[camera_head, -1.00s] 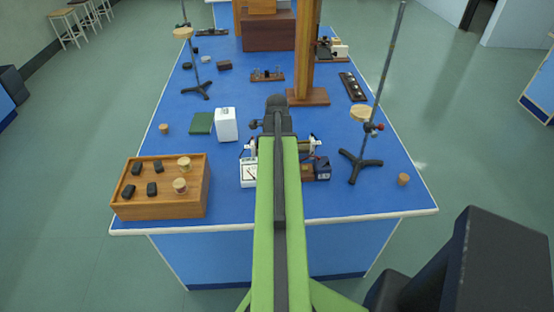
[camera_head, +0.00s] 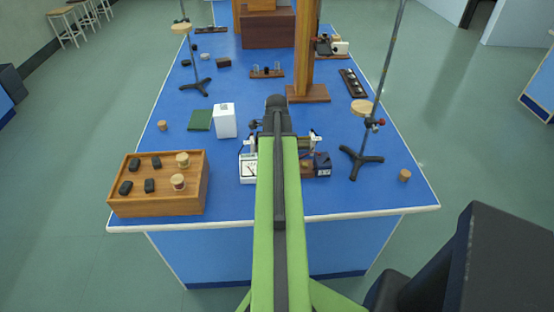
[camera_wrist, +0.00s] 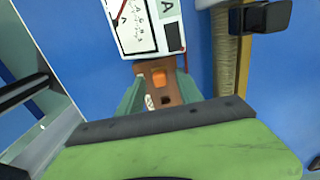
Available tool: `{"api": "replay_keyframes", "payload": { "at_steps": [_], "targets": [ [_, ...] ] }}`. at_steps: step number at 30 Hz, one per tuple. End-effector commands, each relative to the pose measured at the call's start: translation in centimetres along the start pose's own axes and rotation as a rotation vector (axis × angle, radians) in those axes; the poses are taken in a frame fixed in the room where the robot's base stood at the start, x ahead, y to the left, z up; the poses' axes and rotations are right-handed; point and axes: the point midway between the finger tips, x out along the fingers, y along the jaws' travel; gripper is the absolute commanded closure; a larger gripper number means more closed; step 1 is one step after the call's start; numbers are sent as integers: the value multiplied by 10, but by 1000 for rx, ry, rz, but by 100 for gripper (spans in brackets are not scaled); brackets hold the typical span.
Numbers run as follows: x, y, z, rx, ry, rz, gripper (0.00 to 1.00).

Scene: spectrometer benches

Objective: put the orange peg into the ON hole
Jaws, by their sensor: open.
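In the wrist view, the orange peg (camera_wrist: 158,78) stands at one end of a small brown wooden board. A dark square hole (camera_wrist: 165,98) shows in the board just below it in the picture. My gripper (camera_wrist: 158,84) is open, with one teal finger on each side of the peg and board. I cannot tell whether either finger touches the peg. No ON label is readable. In the head view, my green arm (camera_head: 277,210) covers the peg and my gripper, and only part of the apparatus shows on either side.
A white meter (camera_wrist: 140,28) adjoins the board, and a coil (camera_wrist: 228,60) stands to the right. In the head view, a wooden box with black and cork-topped pieces (camera_head: 160,203) is at left. A tripod stand (camera_head: 362,160) is at right. The front table strip is bare.

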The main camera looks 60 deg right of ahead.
Motion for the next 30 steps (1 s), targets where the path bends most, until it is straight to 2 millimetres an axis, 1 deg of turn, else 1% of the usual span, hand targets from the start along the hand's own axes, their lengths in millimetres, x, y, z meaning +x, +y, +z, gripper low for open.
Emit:
{"api": "replay_keyframes", "payload": {
  "at_steps": [5, 8, 11, 14, 27, 30],
  "targets": [
    [-2, 0, 0, 0, 0, 0, 57],
    [-10, 0, 0, 0, 0, 0, 57],
    [-23, 0, 0, 0, 0, 0, 57],
    [-43, 0, 0, 0, 0, 0, 57],
    [-144, -1, 1, -1, 0, 0, 57],
    [-163, -1, 2, -1, 0, 0, 57]
  ]
}}
